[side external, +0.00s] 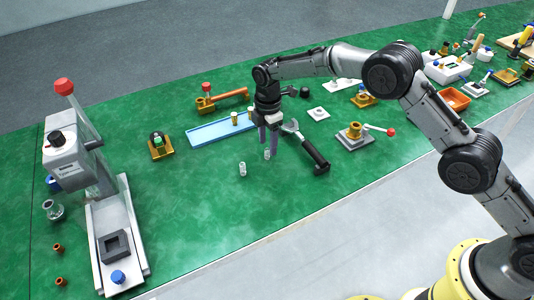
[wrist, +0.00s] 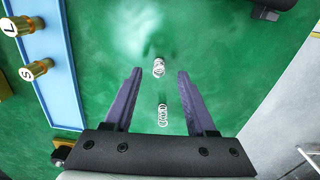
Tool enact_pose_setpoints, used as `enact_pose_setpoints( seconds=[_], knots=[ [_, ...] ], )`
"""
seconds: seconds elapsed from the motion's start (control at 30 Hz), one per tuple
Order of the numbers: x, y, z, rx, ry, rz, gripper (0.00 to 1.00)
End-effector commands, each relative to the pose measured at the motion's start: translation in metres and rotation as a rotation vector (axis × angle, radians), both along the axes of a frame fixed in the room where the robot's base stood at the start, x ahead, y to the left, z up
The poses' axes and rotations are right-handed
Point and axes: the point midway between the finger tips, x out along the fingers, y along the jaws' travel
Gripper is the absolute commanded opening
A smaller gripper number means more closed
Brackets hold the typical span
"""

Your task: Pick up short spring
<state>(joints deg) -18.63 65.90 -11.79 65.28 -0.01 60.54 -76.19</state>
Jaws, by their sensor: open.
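Two small silvery coil springs stand on the green table. The shorter-looking spring (side external: 267,154) is right by my gripper's fingertips in the side view; in the wrist view this spring (wrist: 158,67) shows between the two tips. The taller-looking spring (side external: 242,169) stands to the left; in the wrist view this other spring (wrist: 163,115) shows closer to the gripper's base, between the finger lengths. My gripper (side external: 268,148) points down with its purple fingers apart. In the wrist view the fingers (wrist: 160,72) are open, with a gap on each side of the spring.
A blue tray (side external: 206,133) lies behind, with brass pieces marked L (wrist: 17,26) and S (wrist: 37,69). A black-handled tool (side external: 314,153) lies just right of the gripper. An orange holder (side external: 160,150) and a lever press (side external: 108,230) are left. Green table in front is clear.

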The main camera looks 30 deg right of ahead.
Motion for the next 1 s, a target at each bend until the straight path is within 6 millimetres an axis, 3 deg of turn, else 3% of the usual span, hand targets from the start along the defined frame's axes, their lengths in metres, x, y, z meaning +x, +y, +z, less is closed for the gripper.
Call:
enact_pose_setpoints(
  seconds=[0.23,0.53,0.87,1.0],
  knots=[
    [0.001,0.001,-0.034,-0.001,0.003,0.000,0.56],
    [0.001,0.002,-0.038,0.000,0.000,0.000,0.56],
    [0.001,0.002,-0.038,0.000,0.001,0.000,0.00],
    [0.001,0.002,-0.038,0.000,0.001,0.000,0.00]
  ],
)
